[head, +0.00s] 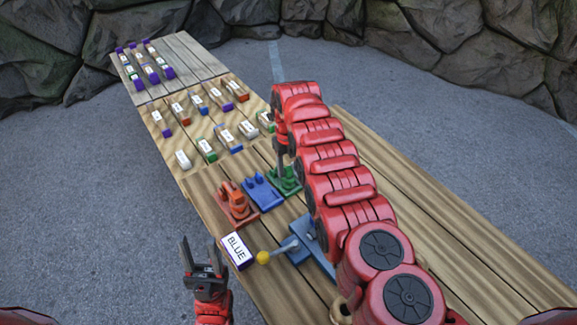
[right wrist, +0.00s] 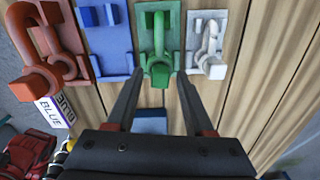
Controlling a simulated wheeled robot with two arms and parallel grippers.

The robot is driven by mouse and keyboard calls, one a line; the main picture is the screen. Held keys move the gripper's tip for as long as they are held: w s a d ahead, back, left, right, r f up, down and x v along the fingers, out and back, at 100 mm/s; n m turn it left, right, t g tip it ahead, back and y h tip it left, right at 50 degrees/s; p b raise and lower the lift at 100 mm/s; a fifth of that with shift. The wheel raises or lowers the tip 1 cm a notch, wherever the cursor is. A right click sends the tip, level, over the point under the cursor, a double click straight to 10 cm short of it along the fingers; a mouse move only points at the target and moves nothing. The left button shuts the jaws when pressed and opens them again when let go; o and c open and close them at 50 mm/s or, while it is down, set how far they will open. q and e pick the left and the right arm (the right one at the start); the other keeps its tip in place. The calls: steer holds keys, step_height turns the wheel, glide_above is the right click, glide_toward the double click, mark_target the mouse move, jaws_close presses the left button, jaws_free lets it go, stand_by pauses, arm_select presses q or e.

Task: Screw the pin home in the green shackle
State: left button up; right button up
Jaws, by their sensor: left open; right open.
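The green shackle (right wrist: 158,30) stands on a green base in the right wrist view. Its pin end (right wrist: 160,73) points toward my right gripper. In the head view only its green base (head: 287,182) shows clearly, partly hidden by my right arm. My right gripper (right wrist: 153,78) is open, with its fingers either side of the pin end and nothing clasped. In the head view it points down over the green base. My left gripper (head: 202,246) is open and empty, beside the table's left edge near the BLUE sign.
A red shackle (right wrist: 50,50), a blue base (right wrist: 105,35) and a pale grey shackle (right wrist: 207,45) flank the green one. Several labelled blocks (head: 205,150) lie farther along the table.

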steer(key=shift+r+p, duration=1.85)
steer(key=shift+r, duration=0.5)
steer(key=shift+f, duration=0.1)
